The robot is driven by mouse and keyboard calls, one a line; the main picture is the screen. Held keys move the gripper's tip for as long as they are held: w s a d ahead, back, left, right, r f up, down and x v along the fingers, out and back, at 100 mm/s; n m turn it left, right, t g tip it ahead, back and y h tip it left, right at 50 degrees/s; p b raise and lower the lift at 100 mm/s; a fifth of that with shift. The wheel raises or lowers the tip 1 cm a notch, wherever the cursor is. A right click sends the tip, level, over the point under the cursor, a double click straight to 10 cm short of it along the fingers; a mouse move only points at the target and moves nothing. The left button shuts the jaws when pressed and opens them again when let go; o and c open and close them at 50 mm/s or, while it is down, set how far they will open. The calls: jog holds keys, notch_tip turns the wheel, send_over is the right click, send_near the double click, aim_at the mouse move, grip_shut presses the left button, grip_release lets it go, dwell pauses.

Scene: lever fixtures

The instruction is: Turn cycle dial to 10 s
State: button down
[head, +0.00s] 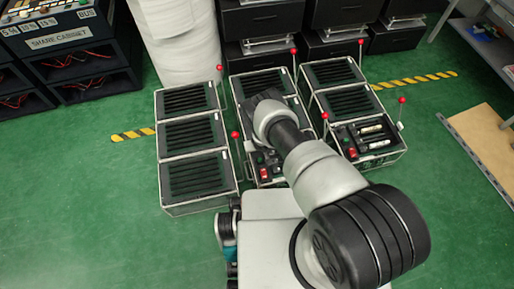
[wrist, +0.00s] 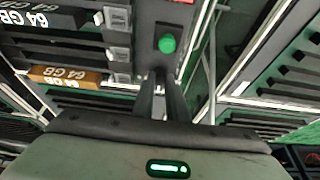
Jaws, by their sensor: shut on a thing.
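My gripper (wrist: 160,76) reaches down to the dark control panel (wrist: 150,35) of the middle fixture, its two black fingers close together at the tips. It is shut on a small dark part just below the green button, which I take to be the cycle dial. The fingers hide most of the dial, so its mark and setting cannot be read. The green button (wrist: 167,44) stands just beyond the fingertips, apart from them. In the head view my arm covers much of the middle fixture (head: 252,143), and the fingertips are hidden.
Slatted fixtures stand on the left (head: 193,137) and right (head: 340,87), close beside the middle one. Thin levers with red knobs (head: 402,100) rise along their sides. Modules marked 64 GB (wrist: 65,77) lie left of the fingers. Green floor (head: 110,200) is clear at the left.

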jog(key=c, duration=1.8)
grip_release()
jog(key=shift+o, duration=0.2)
jog(key=p+v, duration=0.7)
jog(key=v, duration=1)
jog(key=shift+r, duration=0.15)
